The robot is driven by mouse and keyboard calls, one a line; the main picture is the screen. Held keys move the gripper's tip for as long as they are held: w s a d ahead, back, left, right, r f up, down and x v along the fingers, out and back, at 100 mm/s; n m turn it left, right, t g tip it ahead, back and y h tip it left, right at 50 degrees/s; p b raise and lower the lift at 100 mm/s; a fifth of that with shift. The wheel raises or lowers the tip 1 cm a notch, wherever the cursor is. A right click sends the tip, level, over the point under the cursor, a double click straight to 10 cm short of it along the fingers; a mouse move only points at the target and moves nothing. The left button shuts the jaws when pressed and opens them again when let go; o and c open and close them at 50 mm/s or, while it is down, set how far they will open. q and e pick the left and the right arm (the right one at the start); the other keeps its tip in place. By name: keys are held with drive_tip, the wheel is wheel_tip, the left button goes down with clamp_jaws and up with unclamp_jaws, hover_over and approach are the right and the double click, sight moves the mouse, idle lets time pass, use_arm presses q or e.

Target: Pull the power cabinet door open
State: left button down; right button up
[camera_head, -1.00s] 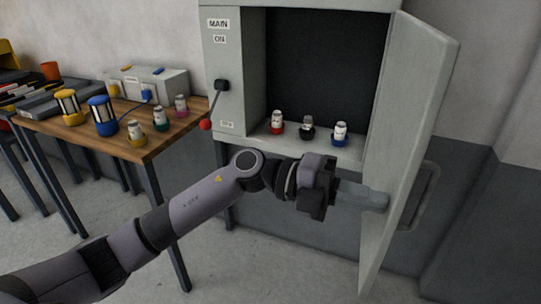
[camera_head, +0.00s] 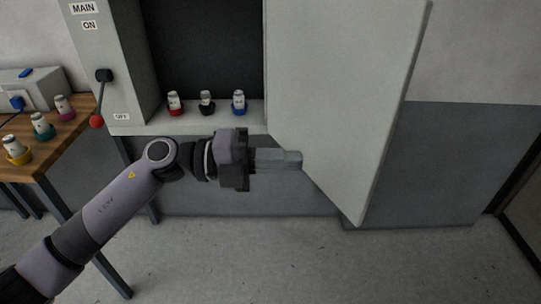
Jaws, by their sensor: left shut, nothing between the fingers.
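The grey power cabinet (camera_head: 135,70) stands upper left of centre with its dark interior showing. Its door (camera_head: 345,90) stands open, swung out to the right, with its inner face towards me. My left gripper (camera_head: 298,160) is shut and empty, its fingers in front of the lower left part of the door's inner face. I cannot tell whether the fingertips touch the door. The door's outer face and handle are hidden. My right gripper is not in view.
Red, black and blue-based jars (camera_head: 207,103) stand on the cabinet's sill. A lever with a red knob (camera_head: 97,121) sticks out at the cabinet's left. A wooden table (camera_head: 48,150) with several small jars is at the left. The floor at lower right is clear.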

use_arm(q)
drive_tip(key=s+a, duration=0.4)
drive_tip(key=a, duration=0.6)
drive_tip(key=shift+s+a+b, duration=0.35)
drive_tip(key=shift+s+b, duration=0.05)
drive_tip(key=shift+b, duration=0.05)
